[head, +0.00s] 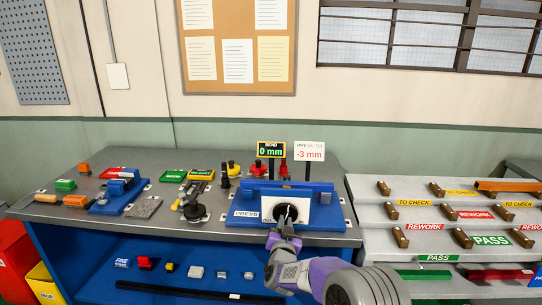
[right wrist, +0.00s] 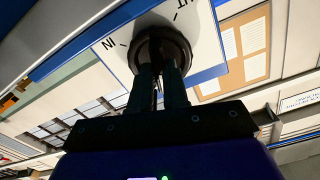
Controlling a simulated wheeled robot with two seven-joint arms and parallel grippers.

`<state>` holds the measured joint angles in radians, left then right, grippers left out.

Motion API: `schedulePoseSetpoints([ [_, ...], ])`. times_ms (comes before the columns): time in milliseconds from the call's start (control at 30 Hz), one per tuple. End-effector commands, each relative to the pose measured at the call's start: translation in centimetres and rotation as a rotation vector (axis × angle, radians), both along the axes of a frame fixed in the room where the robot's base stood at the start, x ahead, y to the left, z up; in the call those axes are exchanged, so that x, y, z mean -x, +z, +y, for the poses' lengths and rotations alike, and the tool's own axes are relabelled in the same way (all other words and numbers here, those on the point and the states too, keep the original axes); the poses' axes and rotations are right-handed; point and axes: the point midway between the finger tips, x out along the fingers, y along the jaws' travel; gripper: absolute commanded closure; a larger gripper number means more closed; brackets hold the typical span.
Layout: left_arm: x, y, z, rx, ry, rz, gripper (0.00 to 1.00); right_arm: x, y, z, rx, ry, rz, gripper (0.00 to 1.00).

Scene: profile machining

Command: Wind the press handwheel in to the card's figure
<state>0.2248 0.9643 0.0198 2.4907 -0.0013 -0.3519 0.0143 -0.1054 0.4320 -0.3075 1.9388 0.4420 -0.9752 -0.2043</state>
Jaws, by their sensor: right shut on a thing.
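The blue press (head: 243,198) stands on the grey bench, with its dark handwheel (head: 292,210) on a white plate at the front. My right gripper (head: 284,232) reaches up from below and is shut on the handwheel. In the right wrist view, the fingers (right wrist: 160,88) close on the dark round handwheel (right wrist: 160,42), and the plate (right wrist: 120,38) beside it carries IN and OUT marks. The card (head: 309,151) reads "PRESS TO -3 mm". The black bend display (head: 271,150) reads "0 mm" in green. My left gripper is not in view.
A blue vise-like fixture (head: 118,192) and a dark clamp tool (head: 194,205) stand on the bench left of the press. Red and yellow parts sit behind it. A stepped rack (head: 370,212) with REWORK and PASS labels stands close on the right.

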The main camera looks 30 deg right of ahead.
Motion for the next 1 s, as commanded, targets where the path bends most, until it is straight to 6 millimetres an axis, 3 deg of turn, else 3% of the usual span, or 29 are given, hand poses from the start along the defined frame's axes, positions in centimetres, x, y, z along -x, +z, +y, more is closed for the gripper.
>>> schedulePoseSetpoints([
  [533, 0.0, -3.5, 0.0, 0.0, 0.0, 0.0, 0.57, 0.0, -0.2, 0.0, -0.208, -0.001, -0.128, 1.0],
  [933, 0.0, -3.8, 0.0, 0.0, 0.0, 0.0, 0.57, 0.0, 0.0, 0.0, -0.245, -0.001, -0.148, 1.0],
  [967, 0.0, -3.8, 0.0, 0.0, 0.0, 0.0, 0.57, 0.0, 0.0, 0.0, -0.245, -0.001, -0.148, 0.84],
  [1000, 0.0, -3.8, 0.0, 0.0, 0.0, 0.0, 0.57, 0.0, 0.0, 0.0, -0.245, -0.001, -0.148, 0.78],
])
